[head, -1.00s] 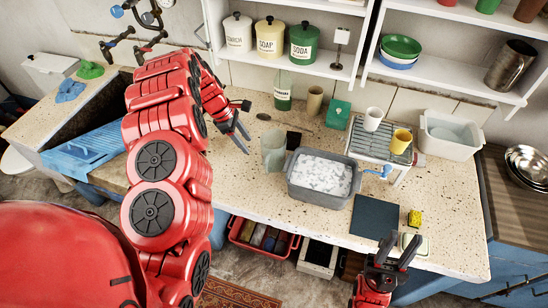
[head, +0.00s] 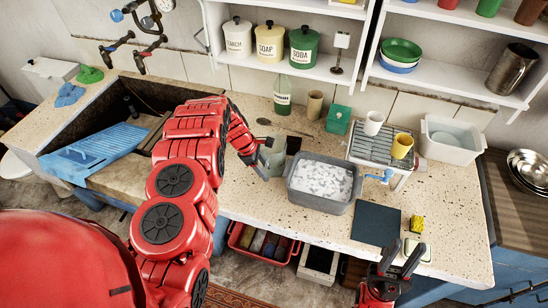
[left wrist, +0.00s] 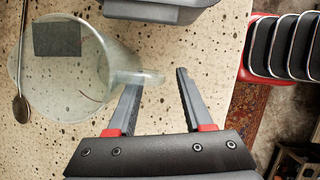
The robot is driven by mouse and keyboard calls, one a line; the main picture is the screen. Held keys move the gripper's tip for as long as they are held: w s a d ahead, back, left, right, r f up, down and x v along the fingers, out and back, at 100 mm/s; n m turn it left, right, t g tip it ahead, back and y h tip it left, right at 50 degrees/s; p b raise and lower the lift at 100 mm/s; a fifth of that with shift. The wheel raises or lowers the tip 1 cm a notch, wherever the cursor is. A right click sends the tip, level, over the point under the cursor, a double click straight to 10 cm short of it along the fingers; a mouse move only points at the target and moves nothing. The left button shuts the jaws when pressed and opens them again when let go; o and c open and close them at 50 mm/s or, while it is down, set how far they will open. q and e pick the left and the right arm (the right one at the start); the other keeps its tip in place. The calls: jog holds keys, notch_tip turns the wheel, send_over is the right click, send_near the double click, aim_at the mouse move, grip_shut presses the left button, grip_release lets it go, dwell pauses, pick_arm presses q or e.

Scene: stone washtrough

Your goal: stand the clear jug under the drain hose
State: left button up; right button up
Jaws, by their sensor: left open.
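The clear jug (head: 277,157) stands on the speckled stone counter, left of the grey tub. In the left wrist view the jug (left wrist: 75,75) is at upper left, and its handle (left wrist: 142,77) reaches toward the gap between my fingertips. My left gripper (head: 258,166) is open beside the jug; its fingers also show in the left wrist view (left wrist: 156,82), one on each side of the handle's end. I cannot tell whether they touch it. My right gripper (head: 402,256) is open and empty at the counter's front edge. I cannot clearly make out the drain hose.
A grey tub of white contents (head: 340,203) stands right of the jug. A green bottle (head: 282,98) and tan cup (head: 314,105) stand behind the jug. The sink (head: 130,98) is left.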

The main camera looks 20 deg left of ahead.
pick_arm(q)
jog(key=shift+x, duration=1)
grip_shut()
dwell(0.7)
